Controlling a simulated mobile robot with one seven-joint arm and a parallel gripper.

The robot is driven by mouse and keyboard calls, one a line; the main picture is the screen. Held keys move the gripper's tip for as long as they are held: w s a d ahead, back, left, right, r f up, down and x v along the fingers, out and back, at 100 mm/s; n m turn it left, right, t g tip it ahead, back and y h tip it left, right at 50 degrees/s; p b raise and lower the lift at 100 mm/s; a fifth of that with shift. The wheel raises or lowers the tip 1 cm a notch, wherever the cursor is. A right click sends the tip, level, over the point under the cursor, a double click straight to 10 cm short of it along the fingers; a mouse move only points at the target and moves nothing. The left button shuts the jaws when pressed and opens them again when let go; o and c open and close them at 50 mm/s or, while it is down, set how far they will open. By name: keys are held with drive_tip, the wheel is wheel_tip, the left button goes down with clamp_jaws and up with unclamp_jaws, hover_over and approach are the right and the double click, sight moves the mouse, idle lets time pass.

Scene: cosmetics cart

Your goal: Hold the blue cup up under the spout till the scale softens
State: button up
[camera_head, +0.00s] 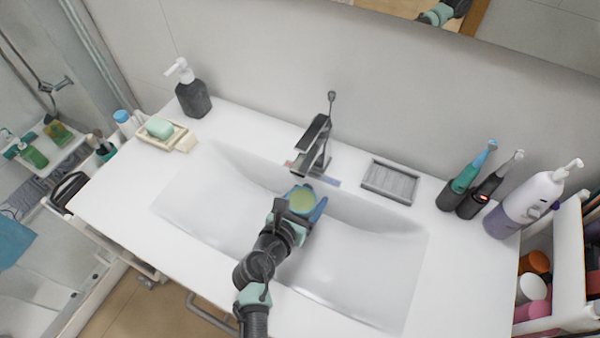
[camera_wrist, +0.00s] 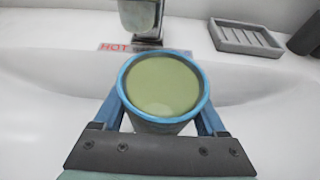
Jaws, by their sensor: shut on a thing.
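A blue cup (camera_head: 303,203) is held upright, or nearly so, between the blue fingers of my gripper (camera_head: 298,213) over the basin. In the wrist view the cup (camera_wrist: 165,125) has a blue rim, and a yellow-green liquid fills it close to the brim. My gripper's fingers (camera_wrist: 165,118) are shut on its sides. The grey faucet (camera_head: 313,145) stands behind the cup, and its spout (camera_wrist: 140,14) shows at the top of the wrist view. The cup sits in front of the spout and lower; I cannot tell whether water runs.
A white basin (camera_head: 370,270) lies under my arm. A grey soap dish (camera_head: 390,181) is right of the faucet. Toothbrushes (camera_head: 466,180) and a pump bottle (camera_head: 523,205) stand at the right. A dark dispenser (camera_head: 193,97) and a soap tray (camera_head: 165,136) are at the left.

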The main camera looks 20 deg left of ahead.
drive_tip(key=shift+s+d+r+p, duration=0.1)
drive_tip(key=shift+s+d+p, duration=0.2)
drive_tip(key=shift+s, duration=0.4)
drive_tip(key=shift+s+d+f+p, duration=0.1)
drive_tip(key=shift+s+d+p, duration=0.25)
drive_tip(key=shift+s, duration=0.35)
drive_tip(key=shift+s+d+r+p, duration=0.15)
drive_tip(key=shift+s+d, duration=0.25)
drive_tip(key=shift+s, duration=0.3)
drive_tip(key=shift+s, duration=0.1)
drive_tip(key=s+d+r+p, duration=0.2)
drive_tip(key=s+r+p, duration=0.2)
drive_tip(key=r+p, duration=0.2)
drive_tip(key=shift+s+d+p, duration=0.15)
drive_tip(key=shift+p, duration=0.35)
drive_tip(key=shift+f, duration=0.1)
idle(0.5)
drive_tip(key=s+d+r+b, duration=0.1)
drive_tip(key=s+d+r, duration=0.1)
drive_tip(key=d, duration=0.8)
drive_tip(key=shift+s+d+r, duration=0.15)
drive_tip(key=shift+s+d, duration=0.1)
drive_tip(key=shift+s, duration=0.35)
drive_tip(key=shift+a, duration=0.1)
